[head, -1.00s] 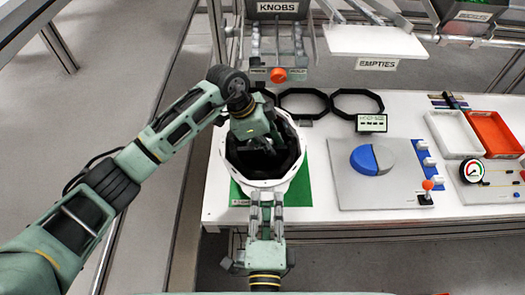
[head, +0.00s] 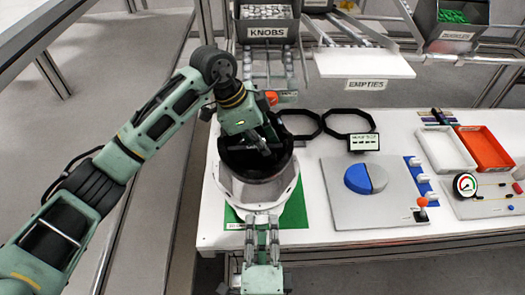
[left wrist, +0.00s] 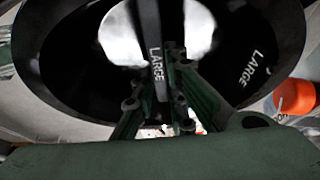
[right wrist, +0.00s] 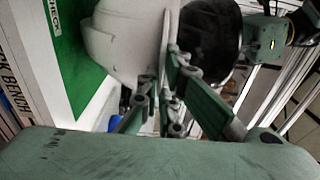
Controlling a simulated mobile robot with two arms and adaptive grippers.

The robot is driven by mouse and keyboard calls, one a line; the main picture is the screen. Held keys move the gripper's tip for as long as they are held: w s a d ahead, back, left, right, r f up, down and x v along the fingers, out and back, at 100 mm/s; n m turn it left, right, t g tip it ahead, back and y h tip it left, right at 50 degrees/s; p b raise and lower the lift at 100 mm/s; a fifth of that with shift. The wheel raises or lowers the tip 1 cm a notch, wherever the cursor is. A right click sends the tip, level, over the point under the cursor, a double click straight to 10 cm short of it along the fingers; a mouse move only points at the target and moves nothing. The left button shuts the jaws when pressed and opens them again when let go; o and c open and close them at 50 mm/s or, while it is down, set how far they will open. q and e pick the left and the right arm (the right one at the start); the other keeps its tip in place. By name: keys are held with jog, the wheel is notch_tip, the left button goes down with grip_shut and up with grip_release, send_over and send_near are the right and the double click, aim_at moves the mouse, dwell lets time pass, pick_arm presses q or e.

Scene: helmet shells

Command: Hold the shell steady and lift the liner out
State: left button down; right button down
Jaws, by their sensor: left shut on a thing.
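The white helmet shell (head: 240,192) stands on the green mat at the left end of the bench. The black liner (head: 262,166) is tilted above the shell's opening, its lower part still close over the rim. My right gripper (head: 262,222) is at the shell's near rim. In the right wrist view its fingers (right wrist: 165,90) close on either side of the shell's edge (right wrist: 125,45).
The green mat (head: 293,217) lies under the shell. A grey panel (head: 345,205) with a blue and grey disc is to the right, then white (head: 446,149) and red (head: 484,147) trays. The EMPTIES shelf (head: 365,62) is behind.

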jog(key=c, duration=1.9)
grip_release()
jog(key=shift+o, duration=0.2)
